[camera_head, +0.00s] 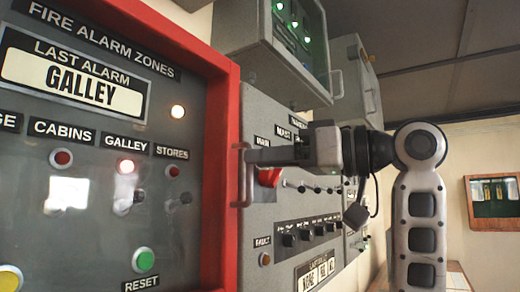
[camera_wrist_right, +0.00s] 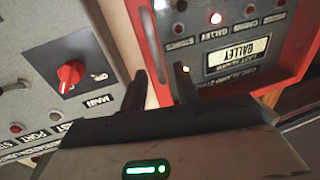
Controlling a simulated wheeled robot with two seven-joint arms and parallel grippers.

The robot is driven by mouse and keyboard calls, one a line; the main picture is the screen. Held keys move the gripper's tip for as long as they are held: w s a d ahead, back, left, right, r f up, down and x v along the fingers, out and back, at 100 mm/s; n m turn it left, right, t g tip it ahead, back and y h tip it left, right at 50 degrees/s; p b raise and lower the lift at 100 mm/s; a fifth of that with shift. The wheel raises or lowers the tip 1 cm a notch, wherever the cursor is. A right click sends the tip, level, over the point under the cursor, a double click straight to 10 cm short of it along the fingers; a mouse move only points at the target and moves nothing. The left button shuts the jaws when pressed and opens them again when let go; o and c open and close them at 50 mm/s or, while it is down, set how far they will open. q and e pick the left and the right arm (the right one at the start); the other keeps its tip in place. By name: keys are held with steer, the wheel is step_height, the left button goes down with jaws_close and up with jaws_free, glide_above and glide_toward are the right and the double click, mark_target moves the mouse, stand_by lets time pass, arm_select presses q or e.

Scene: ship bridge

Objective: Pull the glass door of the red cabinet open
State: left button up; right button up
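The red cabinet (camera_head: 224,120) fills the left of the head view, with a glass door over the fire alarm panel. The door looks shut. Its upright bar handle (camera_head: 241,178) is on the right side of the red frame. My right gripper (camera_head: 252,155) reaches in from the right, its fingertips at the upper part of the handle. In the wrist view the two fingers (camera_wrist_right: 160,88) stand apart beside the red frame (camera_wrist_right: 150,40). My left gripper is not in view.
A grey panel (camera_head: 262,225) with switches and a red knob (camera_wrist_right: 70,75) is close behind my right gripper. A grey box with green lamps (camera_head: 285,50) hangs above it. A small wall case (camera_head: 494,195) is at the far right.

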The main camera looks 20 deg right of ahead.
steer(key=shift+x, duration=0.8)
jaws_close()
